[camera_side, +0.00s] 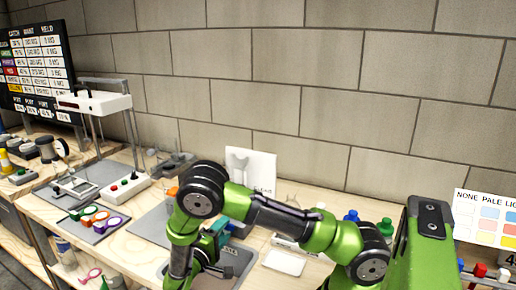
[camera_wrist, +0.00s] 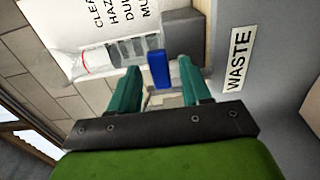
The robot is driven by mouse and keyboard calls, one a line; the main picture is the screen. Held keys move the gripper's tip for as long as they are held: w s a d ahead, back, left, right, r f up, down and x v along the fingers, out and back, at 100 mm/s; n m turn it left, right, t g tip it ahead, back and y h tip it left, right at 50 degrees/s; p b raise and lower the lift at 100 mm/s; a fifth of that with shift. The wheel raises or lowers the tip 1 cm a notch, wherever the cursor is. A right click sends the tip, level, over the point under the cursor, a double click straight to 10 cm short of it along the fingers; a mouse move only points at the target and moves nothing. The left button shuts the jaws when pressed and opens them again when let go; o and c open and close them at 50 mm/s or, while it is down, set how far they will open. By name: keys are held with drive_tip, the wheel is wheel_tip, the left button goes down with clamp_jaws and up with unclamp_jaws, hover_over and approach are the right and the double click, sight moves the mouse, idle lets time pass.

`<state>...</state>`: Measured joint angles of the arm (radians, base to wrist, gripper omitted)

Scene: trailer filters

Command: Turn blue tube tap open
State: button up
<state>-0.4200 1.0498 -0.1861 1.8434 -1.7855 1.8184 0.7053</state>
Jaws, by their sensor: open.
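In the wrist view a blue block-like tap handle (camera_wrist: 158,69) lies between the teal fingertips of my gripper (camera_wrist: 160,78). The fingers are open, with a visible gap on each side of the handle. A clear tube (camera_wrist: 128,50) runs left from the handle to a clear end with a red ring (camera_wrist: 84,62). In the side view my gripper (camera_side: 222,229) is low over the bench, partly hidden by my green arm. I cannot make out the blue tap there.
A grey block (camera_wrist: 183,30) stands right beside the tube, and a WASTE label (camera_wrist: 240,58) is on the grey surface. A white sign (camera_side: 250,170) leans at the wall. A white dish (camera_side: 284,262) lies on the bench.

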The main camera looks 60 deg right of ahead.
clamp_jaws()
drive_tip(key=shift+t, duration=0.3)
drive_tip(key=n+t+y, duration=0.1)
drive_tip(key=n+t, duration=0.1)
drive_tip(key=t, duration=0.2)
drive_tip(key=s+n+t+y, duration=0.1)
drive_tip(key=n+t, duration=0.2)
drive_tip(key=shift+s+d+n+t, duration=0.1)
drive_tip(key=shift+s+n+t, duration=0.05)
drive_tip(key=shift+n+t, duration=0.2)
drive_tip(key=n+t+y, duration=0.2)
drive_tip(key=t, duration=0.1)
drive_tip(key=n+t+y, duration=0.1)
drive_tip(key=shift+s+d+t, duration=0.25)
drive_tip(key=shift+s, duration=0.05)
drive_tip(key=shift+s+d+n+t+y, duration=0.1)
drive_tip(key=shift+d+n+t+y, duration=0.1)
drive_tip(key=shift+n+t+y, duration=1.5)
drive_tip(key=shift+y, duration=0.4)
